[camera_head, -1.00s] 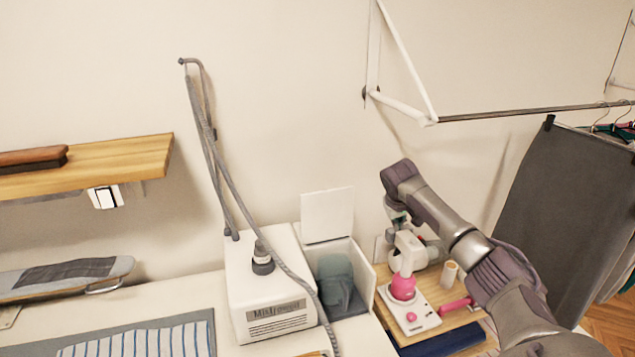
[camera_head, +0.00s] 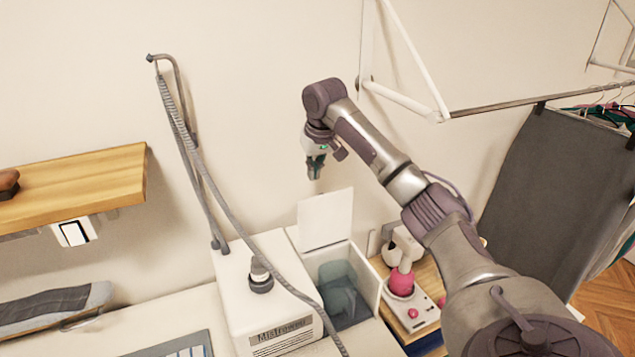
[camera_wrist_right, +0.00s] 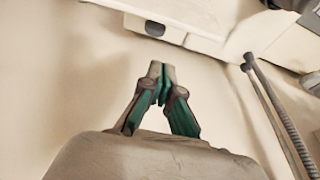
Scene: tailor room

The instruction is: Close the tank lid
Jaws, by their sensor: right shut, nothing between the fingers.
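The tank lid (camera_head: 325,218) is a white square panel standing upright, hinged at the back of the open tank. The tank (camera_head: 345,290) is a white box with a bluish-grey container inside, joined to the right side of the white steam machine (camera_head: 262,305). My right gripper (camera_head: 315,176) is shut and empty. It hangs fingers-down just above the top edge of the raised lid, apart from it in the picture. In the right wrist view its green-sided fingers (camera_wrist_right: 160,70) meet at the tips, with white machine surfaces beyond. My left gripper is not in view.
A grey hose (camera_head: 205,185) runs from a wall hook down past the machine's front. A wooden shelf (camera_head: 85,185) is at left. A small white and pink machine (camera_head: 405,285) sits right of the tank. A metal rail (camera_head: 520,98) crosses upper right, with dark cloth hanging.

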